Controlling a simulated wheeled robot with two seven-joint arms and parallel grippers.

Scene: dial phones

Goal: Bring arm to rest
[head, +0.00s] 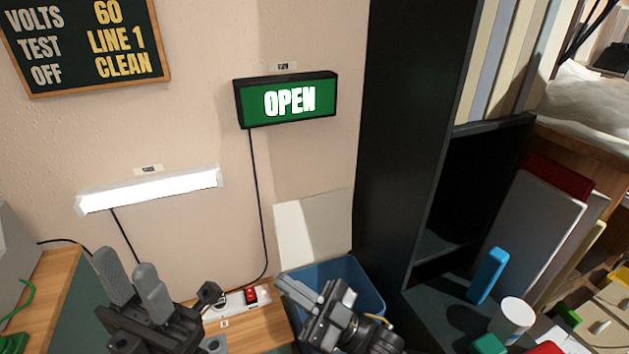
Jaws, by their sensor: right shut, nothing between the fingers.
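My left gripper (125,262) is at the lower left, in front of the wall and beside the wooden bench top. Its two grey fingers point up with a gap between them, and nothing shows in the gap. My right gripper (285,284) is at the lower middle, in front of a blue bin (355,272). Its fingers point to the upper left and are shut with nothing between them. A white power strip (232,302) with a red switch (251,295) lies on the bench between the two grippers.
A lit green OPEN sign (290,101) and a white light bar (150,190) hang on the wall, with black cords running down. A tall black cabinet (410,130) stands right of the bin. A low shelf at right holds a blue block (487,275) and a white cylinder (512,318).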

